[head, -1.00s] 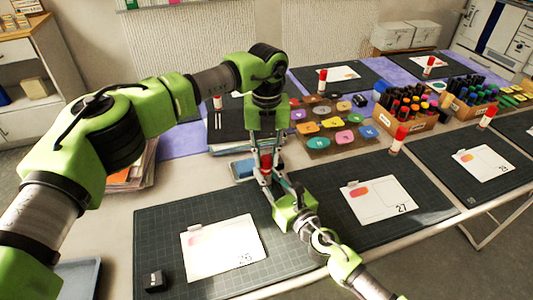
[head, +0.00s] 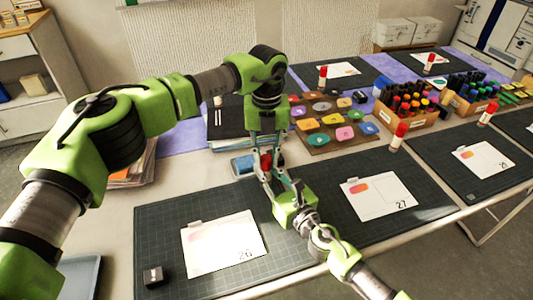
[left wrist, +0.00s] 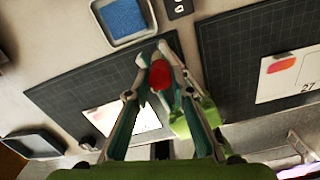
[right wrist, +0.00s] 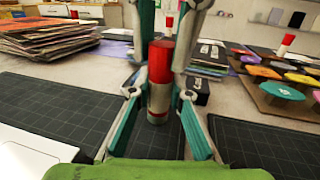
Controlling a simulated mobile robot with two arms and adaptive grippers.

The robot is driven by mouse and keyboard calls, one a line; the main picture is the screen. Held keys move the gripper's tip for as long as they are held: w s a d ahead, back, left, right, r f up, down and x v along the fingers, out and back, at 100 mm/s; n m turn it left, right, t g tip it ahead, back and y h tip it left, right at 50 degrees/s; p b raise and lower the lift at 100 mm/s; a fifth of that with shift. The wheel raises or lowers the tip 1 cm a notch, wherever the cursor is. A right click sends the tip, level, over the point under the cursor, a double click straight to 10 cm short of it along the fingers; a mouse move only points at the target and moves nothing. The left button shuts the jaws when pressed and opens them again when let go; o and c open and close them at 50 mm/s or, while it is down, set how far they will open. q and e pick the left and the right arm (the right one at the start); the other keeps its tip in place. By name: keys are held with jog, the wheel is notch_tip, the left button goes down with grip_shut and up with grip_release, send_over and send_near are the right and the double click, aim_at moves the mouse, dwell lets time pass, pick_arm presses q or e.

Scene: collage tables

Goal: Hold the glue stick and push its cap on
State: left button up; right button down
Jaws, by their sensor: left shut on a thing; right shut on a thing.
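The glue stick stands upright between my two grippers, with a white body (right wrist: 158,100) and a red cap (right wrist: 160,58) in the right wrist view. The cap sits on top of the body, and I see no clear gap between them. My left gripper (head: 266,158) comes from above and is shut on the red cap, which also shows in the left wrist view (left wrist: 160,74). My right gripper (right wrist: 159,97) is shut on the white body from the front. The fingers hide part of the stick's sides.
Dark mats with cards 26 (head: 224,243) and 27 (head: 379,196) lie near. A tray with a blue pad (left wrist: 124,18) is close behind. A board of coloured pieces (head: 327,128), marker boxes (head: 408,116) and another glue stick (head: 398,138) stand to the right.

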pick_arm(q)
jog(key=o, duration=0.7)
jog(key=shift+o, duration=0.2)
notch_tip(320, 180, up, 12)
pick_arm(e)
jog(key=c, duration=1.8)
grip_release()
jog(key=shift+s+d, duration=0.1)
